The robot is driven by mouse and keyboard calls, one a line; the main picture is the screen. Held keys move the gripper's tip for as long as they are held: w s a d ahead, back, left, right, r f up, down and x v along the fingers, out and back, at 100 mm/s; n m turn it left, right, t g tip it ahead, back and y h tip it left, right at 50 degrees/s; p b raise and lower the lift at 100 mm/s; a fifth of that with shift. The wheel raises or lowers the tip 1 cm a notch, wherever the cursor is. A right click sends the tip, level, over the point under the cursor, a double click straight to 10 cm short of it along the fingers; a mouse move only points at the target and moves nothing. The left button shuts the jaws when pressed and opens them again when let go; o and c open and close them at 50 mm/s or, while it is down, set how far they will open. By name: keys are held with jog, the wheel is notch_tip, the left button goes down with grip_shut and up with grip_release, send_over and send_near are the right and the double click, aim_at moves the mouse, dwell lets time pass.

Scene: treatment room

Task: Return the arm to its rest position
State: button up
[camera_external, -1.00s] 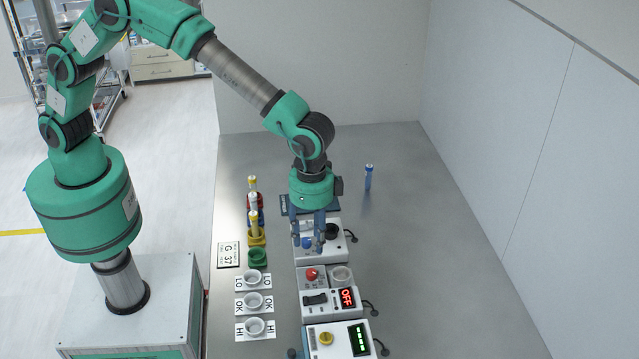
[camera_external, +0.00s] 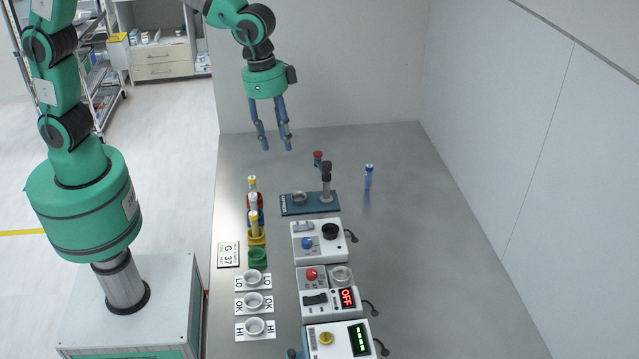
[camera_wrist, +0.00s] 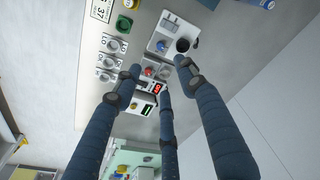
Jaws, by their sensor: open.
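My gripper (camera_external: 276,147) is high above the far left part of the bench (camera_external: 400,240). Its blue fingers point down and are spread open, with nothing between them. In the wrist view my gripper (camera_wrist: 155,80) shows three dark blue fingers standing apart, with the bench devices seen far beyond them. My green arm is raised and folded, and its upper part runs out of the top of the external view.
Along the bench are a blue press stand (camera_external: 310,203), a white box with a blue knob (camera_external: 320,242), an OFF switch unit (camera_external: 331,302), several tubes in coloured holders (camera_external: 255,240) and labelled cups (camera_external: 254,300). A blue tube (camera_external: 369,178) stands alone. The right of the bench is clear.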

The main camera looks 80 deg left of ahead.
jog(key=s+a+r+n+t, duration=0.1)
jog(key=s+a+r, duration=0.4)
jog(key=s+a, duration=0.3)
jog(key=s+a+r+n+t, duration=0.1)
jog(key=s+a+r, duration=0.5)
jog(key=s+a, duration=0.15)
jog(key=s+a+f+n+t, duration=0.1)
jog(key=s+a, duration=0.4)
jog(key=s, duration=0.4)
jog(key=s+a+f+n+t, duration=0.1)
jog(key=s+a, duration=0.4)
jog(key=s, duration=0.5)
jog(key=shift+y, duration=0.4)
